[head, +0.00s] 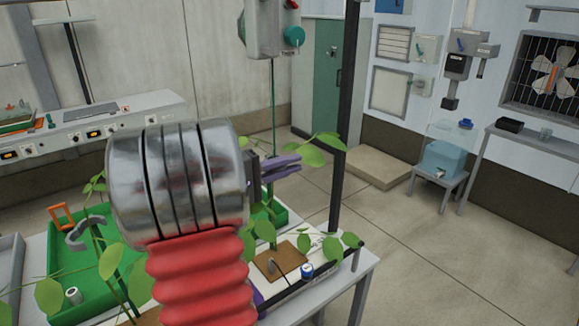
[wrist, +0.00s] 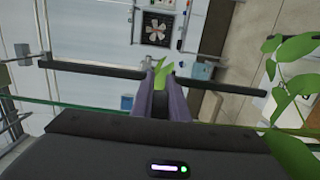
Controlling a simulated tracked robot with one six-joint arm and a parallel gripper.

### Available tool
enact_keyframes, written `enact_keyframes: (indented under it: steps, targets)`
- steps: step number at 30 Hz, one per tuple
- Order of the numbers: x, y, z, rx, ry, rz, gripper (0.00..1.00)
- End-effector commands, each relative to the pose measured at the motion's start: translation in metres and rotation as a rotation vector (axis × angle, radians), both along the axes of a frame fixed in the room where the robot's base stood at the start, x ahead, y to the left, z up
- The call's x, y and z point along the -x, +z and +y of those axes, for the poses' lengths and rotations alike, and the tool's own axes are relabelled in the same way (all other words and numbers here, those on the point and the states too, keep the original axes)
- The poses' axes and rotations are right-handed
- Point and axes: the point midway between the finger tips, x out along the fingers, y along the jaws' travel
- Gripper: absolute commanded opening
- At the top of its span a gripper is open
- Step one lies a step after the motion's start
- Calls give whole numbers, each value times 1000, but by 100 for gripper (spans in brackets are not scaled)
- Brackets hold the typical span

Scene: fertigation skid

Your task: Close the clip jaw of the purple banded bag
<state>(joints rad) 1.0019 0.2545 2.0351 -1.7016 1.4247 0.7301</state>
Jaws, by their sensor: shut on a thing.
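My gripper (head: 290,164) has purple fingers and is held out to the right above the bench, among green leaves. In the wrist view my gripper (wrist: 161,80) shows two purple fingers with a narrow gap. A green leaf (wrist: 162,72) shows between or just beyond the tips. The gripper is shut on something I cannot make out. A thin green cord (head: 272,105) hangs down to the fingers; I cannot tell whether it runs between or behind them. I cannot make out the purple banded bag or its clip jaw in either view.
A green tray (head: 95,270) and a brown board (head: 281,260) are on the bench below. A dark upright post (head: 348,115) stands just right of the fingers. A control box (head: 265,30) hangs above. Leaves crowd around my arm. Open floor (head: 430,260) lies to the right.

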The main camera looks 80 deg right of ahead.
Motion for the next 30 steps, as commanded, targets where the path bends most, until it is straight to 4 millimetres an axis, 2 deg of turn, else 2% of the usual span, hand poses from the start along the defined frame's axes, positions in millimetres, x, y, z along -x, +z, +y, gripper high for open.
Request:
enact_keyframes:
  steps: [7,30]
  targets:
    - [0,-2,-3,-4,61,0,0]
    - [-11,-3,-25,-5,466,0,0]
